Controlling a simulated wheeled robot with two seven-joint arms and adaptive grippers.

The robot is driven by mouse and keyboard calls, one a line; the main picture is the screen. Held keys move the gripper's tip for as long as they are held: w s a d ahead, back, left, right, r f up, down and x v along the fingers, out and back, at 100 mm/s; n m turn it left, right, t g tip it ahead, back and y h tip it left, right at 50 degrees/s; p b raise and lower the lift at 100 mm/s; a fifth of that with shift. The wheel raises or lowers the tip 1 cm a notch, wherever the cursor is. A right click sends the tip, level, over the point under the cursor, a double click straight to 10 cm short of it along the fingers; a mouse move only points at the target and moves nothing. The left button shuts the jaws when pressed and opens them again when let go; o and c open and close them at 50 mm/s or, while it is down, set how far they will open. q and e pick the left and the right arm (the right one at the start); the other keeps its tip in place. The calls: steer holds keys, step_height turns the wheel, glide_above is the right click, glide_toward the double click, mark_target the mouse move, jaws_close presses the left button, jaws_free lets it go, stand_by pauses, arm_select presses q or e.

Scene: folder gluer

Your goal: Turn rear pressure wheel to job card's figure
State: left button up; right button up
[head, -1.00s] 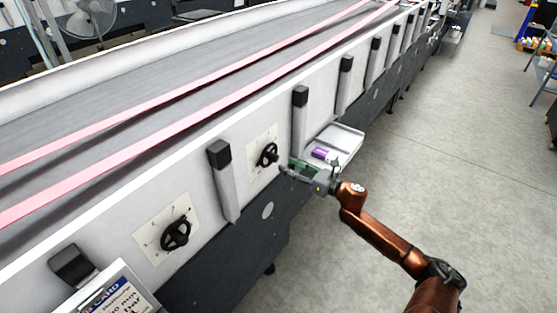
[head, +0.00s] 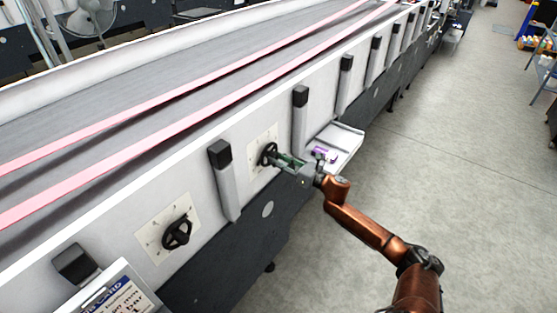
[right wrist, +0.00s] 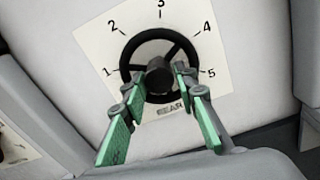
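The rear pressure wheel is a black handwheel (head: 267,152) on a white dial plate on the machine's side. In the right wrist view the wheel (right wrist: 126,62) has a protruding centre hub (right wrist: 158,76), with figures 1 to 5 around it and a partly hidden label below. My right gripper (head: 280,159) is at this wheel. Its green-padded fingers (right wrist: 158,84) stand open on either side of the hub, apparently with gaps. I cannot tell which figure the wheel is set to. The job card (head: 122,298) is cut off at the lower left; its figures are not clearly readable. My left gripper is not in view.
A second black handwheel (head: 177,234) on its own dial plate sits nearer. Upright grey posts with black caps (head: 220,153) stand beside the wheels. A white tray (head: 346,140) with a purple item (head: 325,154) juts out behind my right gripper.

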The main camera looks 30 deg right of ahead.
steer(key=shift+d, duration=0.1)
jaws_close()
steer(key=shift+m, duration=0.3)
